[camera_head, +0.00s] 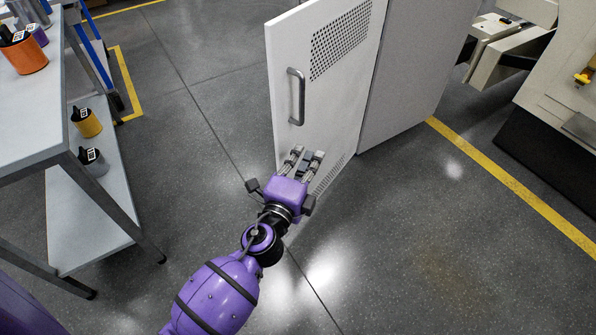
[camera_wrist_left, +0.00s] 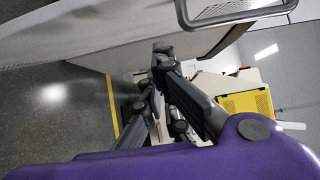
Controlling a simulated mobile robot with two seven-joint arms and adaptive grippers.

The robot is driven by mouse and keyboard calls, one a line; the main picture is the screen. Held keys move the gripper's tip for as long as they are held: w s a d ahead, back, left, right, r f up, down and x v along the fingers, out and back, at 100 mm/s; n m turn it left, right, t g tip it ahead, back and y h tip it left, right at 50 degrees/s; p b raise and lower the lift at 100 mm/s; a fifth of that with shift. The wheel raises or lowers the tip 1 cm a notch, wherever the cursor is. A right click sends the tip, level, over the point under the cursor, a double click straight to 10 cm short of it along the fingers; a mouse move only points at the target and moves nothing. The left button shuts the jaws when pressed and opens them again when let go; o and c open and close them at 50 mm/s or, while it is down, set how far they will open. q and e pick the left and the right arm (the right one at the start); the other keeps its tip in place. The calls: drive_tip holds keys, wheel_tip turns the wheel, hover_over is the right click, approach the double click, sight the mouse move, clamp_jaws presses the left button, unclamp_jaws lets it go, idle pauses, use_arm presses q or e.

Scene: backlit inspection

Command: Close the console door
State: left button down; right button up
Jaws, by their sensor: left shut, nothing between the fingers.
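The white console door (camera_head: 335,100) stands upright in the head view, with a perforated vent at the top, another low down, and a grey bar handle (camera_head: 296,97) near its left edge. I cannot tell how far it stands open. My left gripper (camera_head: 308,153) is shut and empty, in front of the lower part of the door and below the handle. Whether it touches the door is unclear. In the left wrist view the fingertips (camera_wrist_left: 162,50) are together, with the handle (camera_wrist_left: 235,14) above them. My right gripper is out of view.
The grey console side (camera_head: 408,75) adjoins the door on the right. A metal shelf table (camera_head: 95,225) with orange and yellow containers stands at the left. A beige machine (camera_head: 560,90) stands at the far right. Yellow lines mark the floor (camera_head: 420,240), which is clear at the front right.

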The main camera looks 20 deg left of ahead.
use_arm(q)
drive_tip(key=shift+w+a, duration=0.3)
drive_tip(key=shift+a, duration=0.35)
drive_tip(key=shift+w+a, duration=0.25)
drive_tip(key=shift+a, duration=0.35)
drive_tip(key=shift+w+a, duration=0.3)
drive_tip(key=shift+a, duration=0.35)
drive_tip(key=shift+a+f, duration=0.1)
drive_tip(key=shift+a, duration=0.05)
